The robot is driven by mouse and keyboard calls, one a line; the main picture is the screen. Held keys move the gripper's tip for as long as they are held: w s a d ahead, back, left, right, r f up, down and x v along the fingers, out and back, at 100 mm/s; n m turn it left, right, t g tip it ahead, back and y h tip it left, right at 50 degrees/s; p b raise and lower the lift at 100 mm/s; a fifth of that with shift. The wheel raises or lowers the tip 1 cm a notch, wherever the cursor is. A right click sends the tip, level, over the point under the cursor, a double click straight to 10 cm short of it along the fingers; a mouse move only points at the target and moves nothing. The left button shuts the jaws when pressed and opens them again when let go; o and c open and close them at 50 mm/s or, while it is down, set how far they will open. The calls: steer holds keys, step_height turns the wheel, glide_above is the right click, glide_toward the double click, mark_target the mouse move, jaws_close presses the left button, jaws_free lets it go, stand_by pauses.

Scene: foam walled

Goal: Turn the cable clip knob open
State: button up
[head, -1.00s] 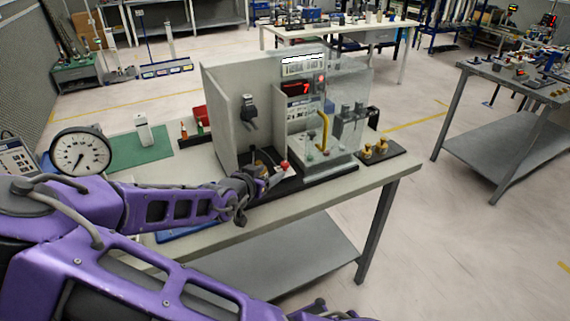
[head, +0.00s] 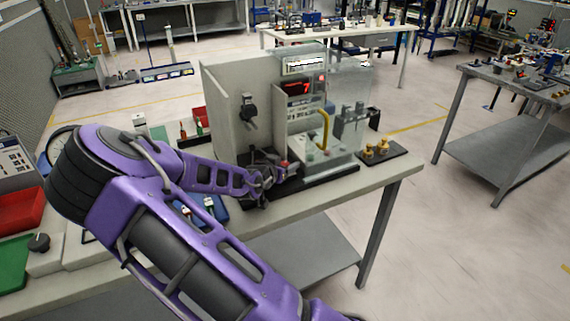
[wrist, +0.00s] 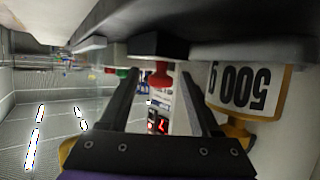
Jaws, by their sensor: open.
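A small red knob (wrist: 160,76) hangs from a dark block (wrist: 158,46) in the wrist view, which looks upside down. It appears between the fingertips of my gripper (wrist: 160,88), with visible gaps on both sides. I cannot tell from the pictures whether this is the cable clip knob. In the head view my gripper (head: 272,180) is low in front of the walled fixture (head: 222,115), close to the red knob (head: 284,165). My fingers are apart and hold nothing. A black fitting (head: 248,111) is on the fixture's left panel.
A brass-edged weight marked 500 g (wrist: 243,90) is close beside one finger in the wrist view. A clear panel (head: 350,90) and a yellow bent handle (head: 323,130) stand right of the knob. Brass parts (head: 376,147) sit on a dark board at right.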

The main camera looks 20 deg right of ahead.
jaws_close()
steer(key=shift+d+f+n+t+y+b, duration=0.15)
steer(key=shift+n+t+y+b, duration=0.2)
steer(key=shift+b, duration=0.55)
steer(key=n+t+y+b, duration=0.1)
steer(key=b, duration=0.1)
steer(key=shift+b, duration=0.4)
steer(key=n+t+y+b, duration=0.2)
steer(key=n+b, duration=0.1)
steer(key=shift+b, duration=0.35)
steer(key=n+y, duration=0.2)
steer(key=n+t+y, duration=0.1)
steer(key=shift+r+y+b, duration=0.25)
steer(key=shift+y+b, duration=0.1)
steer(key=shift+n+y+p, duration=0.4)
steer(key=shift+n+y, duration=0.95)
steer(key=shift+y, duration=0.55)
